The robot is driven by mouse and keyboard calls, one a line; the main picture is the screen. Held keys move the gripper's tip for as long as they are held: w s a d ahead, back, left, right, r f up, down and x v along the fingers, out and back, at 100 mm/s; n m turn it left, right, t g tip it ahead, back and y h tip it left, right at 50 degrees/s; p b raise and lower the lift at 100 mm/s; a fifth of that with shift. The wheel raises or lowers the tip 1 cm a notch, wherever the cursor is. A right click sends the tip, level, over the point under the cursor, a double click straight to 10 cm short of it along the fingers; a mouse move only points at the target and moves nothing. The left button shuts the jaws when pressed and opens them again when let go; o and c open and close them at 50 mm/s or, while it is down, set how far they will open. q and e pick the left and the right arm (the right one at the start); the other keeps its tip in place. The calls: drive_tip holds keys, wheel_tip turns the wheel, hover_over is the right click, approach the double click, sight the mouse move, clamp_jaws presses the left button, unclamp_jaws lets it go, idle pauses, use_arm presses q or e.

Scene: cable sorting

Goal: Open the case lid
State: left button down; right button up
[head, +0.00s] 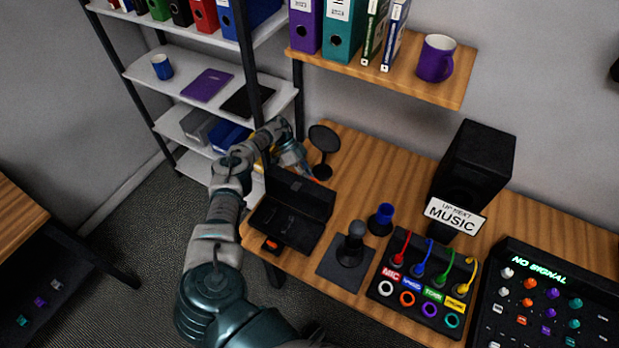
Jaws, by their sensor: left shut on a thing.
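The black case (284,229) sits near the left front edge of the wooden desk. Its lid (302,194) is raised, standing up at the back, and the dark inside shows. An orange latch piece (271,245) is at the case's front. My left gripper (304,170) reaches over from the left and is at the top edge of the lid, shut on it. The fingertips are small and partly hidden behind the lid edge. My right gripper is not in view.
A round black stand (324,140) is close behind the gripper. A joystick (351,246) and a panel with coloured cables (424,285) stand right of the case. A shelf unit (200,82) is behind my left arm.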

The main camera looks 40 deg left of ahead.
use_arm(q)
drive_tip(key=shift+a, duration=0.1)
drive_tip(key=c, duration=1.5)
unclamp_jaws()
wheel_tip(320, 180, up, 10)
